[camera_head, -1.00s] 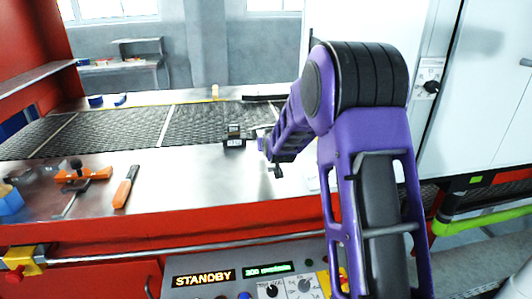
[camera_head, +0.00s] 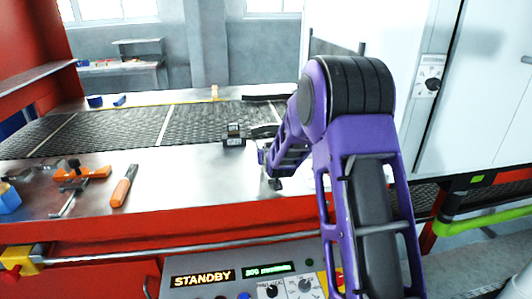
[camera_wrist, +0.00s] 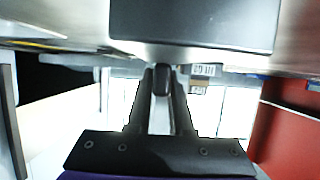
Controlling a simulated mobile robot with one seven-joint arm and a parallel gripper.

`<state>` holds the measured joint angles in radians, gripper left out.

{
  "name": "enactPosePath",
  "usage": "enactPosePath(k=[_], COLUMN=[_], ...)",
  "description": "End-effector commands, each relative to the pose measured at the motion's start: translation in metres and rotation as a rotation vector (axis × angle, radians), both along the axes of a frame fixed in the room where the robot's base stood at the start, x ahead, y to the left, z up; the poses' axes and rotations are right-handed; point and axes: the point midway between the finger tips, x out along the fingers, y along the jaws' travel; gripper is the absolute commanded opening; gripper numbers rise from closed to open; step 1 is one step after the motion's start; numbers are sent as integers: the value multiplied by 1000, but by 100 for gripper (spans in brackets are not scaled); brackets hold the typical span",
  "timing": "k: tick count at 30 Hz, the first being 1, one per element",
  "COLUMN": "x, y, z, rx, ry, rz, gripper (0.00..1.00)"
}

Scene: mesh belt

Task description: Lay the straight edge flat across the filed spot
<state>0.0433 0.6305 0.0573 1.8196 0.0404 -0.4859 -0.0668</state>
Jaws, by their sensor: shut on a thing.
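In the wrist view my gripper (camera_wrist: 162,82) has its two fingers closed on the small stem of a dark grey, flat-faced piece (camera_wrist: 195,22), which I take to be the straight edge. The piece fills the top middle of that view, and its far side is cut off. In the head view my arm reaches over the metal bench (camera_head: 180,178) near the mesh belt (camera_head: 205,123), and my fingers are mostly hidden behind the wrist. I cannot make out the filed spot.
An orange-handled tool (camera_head: 124,186) and an orange clamp (camera_head: 82,174) lie on the left of the bench. Blue pieces (camera_head: 95,100) lie beyond the belt. A control panel (camera_head: 255,282) reading STANDBY is in front. White cabinets (camera_head: 440,120) stand at right.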

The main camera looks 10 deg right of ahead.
Motion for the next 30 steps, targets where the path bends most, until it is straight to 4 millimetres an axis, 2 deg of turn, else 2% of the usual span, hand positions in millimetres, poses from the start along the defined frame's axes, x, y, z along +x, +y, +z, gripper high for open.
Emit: enactPosePath(k=[2,3,10,19,25,30], x=[1,0,0,0,0,-33], y=[0,0,0,0,0,0], z=[-1,-1,-1,0,14,24], rx=[0,0,0,0,0,0], ry=[-4,-1,0,0,0,-2], rz=[0,0,0,0,0,0], gripper=[0,27,67,67,67,67])
